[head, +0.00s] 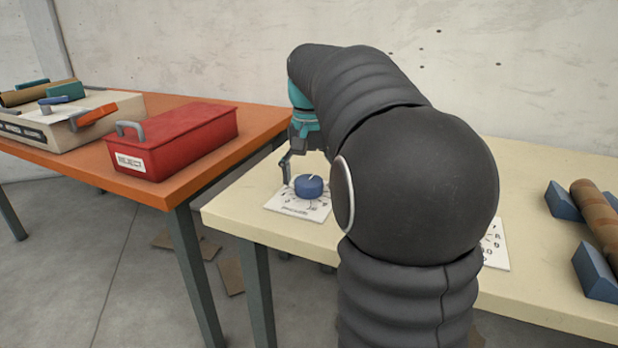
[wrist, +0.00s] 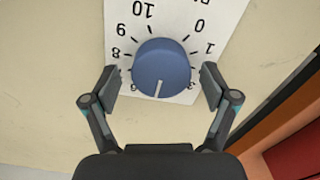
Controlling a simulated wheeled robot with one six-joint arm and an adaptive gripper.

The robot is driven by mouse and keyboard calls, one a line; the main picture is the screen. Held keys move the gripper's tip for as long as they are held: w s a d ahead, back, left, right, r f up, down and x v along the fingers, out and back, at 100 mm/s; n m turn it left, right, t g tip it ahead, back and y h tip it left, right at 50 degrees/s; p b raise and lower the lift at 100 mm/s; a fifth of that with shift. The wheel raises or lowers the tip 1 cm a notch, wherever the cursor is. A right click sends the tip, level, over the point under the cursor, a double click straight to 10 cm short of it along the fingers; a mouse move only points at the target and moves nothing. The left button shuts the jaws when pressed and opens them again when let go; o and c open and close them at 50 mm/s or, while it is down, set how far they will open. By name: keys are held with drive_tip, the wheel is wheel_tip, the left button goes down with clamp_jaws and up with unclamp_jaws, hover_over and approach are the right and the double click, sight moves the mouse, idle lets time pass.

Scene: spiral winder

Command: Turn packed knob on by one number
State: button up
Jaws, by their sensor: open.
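A blue round knob (head: 309,186) sits on a white numbered dial plate (head: 290,209) on the cream table. The plate's small lettering is too blurred to read in the head view. In the wrist view the knob (wrist: 160,66) has a white pointer line towards the bottom of the picture, slightly left. Numbers such as 8, 9, 10, 0 and 1 show around it on the plate (wrist: 172,12); those at the bottom are partly hidden. My gripper (wrist: 159,84) is open, one finger on each side of the knob, with gaps visible. My arm partly hides the gripper in the head view.
A second white number plate (head: 496,246) shows partly behind my arm. A red box (head: 185,140) and a cream machine (head: 60,125) stand on the orange table at the left.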

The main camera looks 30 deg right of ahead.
sight(309, 180)
drive_tip(key=shift+r, duration=0.1)
wheel_tip(309, 180, up, 12)
idle(0.5)
idle(0.5)
drive_tip(key=s+a+f+n+t, duration=0.1)
drive_tip(key=s+a+f, duration=0.1)
drive_tip(key=s+a, duration=0.1)
drive_tip(key=s+a+f+n, duration=0.1)
drive_tip(key=s+a+f, duration=0.1)
drive_tip(key=s+a, duration=0.1)
drive_tip(key=s+a+f+n+t, duration=0.1)
drive_tip(key=s+a+f, duration=0.1)
drive_tip(key=s, duration=0.1)
drive_tip(key=shift+a+f+n+t, duration=0.3)
drive_tip(key=shift+a, duration=0.1)
drive_tip(key=s+a+f+n+t, duration=0.1)
drive_tip(key=s+a+f+n, duration=0.1)
drive_tip(key=s+f, duration=0.4)
drive_tip(key=s+a+f+n+t, duration=0.1)
drive_tip(key=s+a+f, duration=0.3)
drive_tip(key=f, duration=0.5)
drive_tip(key=shift+s+n+t, duration=0.4)
drive_tip(key=shift+s+t, duration=0.1)
drive_tip(key=shift+s, duration=0.4)
